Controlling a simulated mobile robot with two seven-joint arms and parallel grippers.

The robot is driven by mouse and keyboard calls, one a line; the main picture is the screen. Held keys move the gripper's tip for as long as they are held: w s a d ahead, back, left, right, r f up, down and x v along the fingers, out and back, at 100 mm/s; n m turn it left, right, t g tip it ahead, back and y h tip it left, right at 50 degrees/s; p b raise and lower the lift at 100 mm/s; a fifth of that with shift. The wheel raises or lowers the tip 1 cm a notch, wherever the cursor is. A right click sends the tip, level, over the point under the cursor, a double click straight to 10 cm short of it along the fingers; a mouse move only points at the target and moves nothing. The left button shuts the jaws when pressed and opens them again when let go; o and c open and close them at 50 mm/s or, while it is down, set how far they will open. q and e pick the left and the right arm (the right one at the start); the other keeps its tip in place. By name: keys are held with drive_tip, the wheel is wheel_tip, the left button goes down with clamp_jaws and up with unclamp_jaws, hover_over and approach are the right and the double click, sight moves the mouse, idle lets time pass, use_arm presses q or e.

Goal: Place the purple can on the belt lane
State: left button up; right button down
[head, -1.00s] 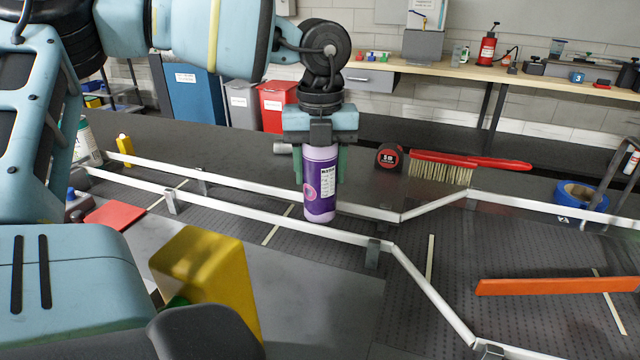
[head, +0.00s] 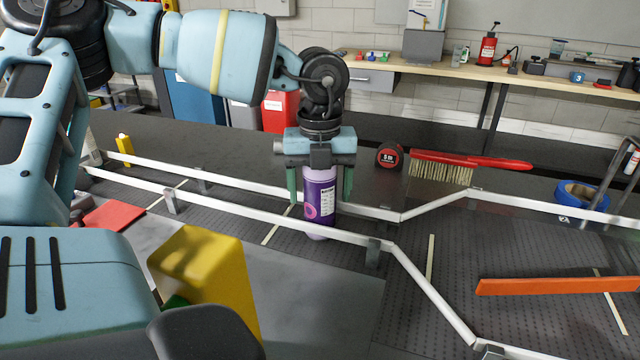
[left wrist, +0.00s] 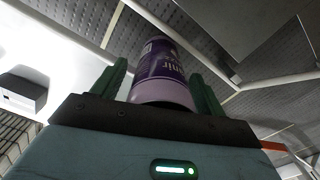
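In the left wrist view the can (left wrist: 162,75) sits between the two spread fingers (left wrist: 158,88). My right gripper is not in view.
The near white rail (head: 240,213) and far rail (head: 240,184) bound the lane, which widens to the right. An orange bar (head: 555,286) lies across the wide part. A tape measure (head: 389,156), red brush (head: 445,165) and blue tape roll (head: 580,195) lie beyond the far rail.

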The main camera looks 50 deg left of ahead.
use_arm(q)
wheel_tip(320, 180, up, 12)
drive_tip(key=shift+r, duration=0.2)
idle(0.5)
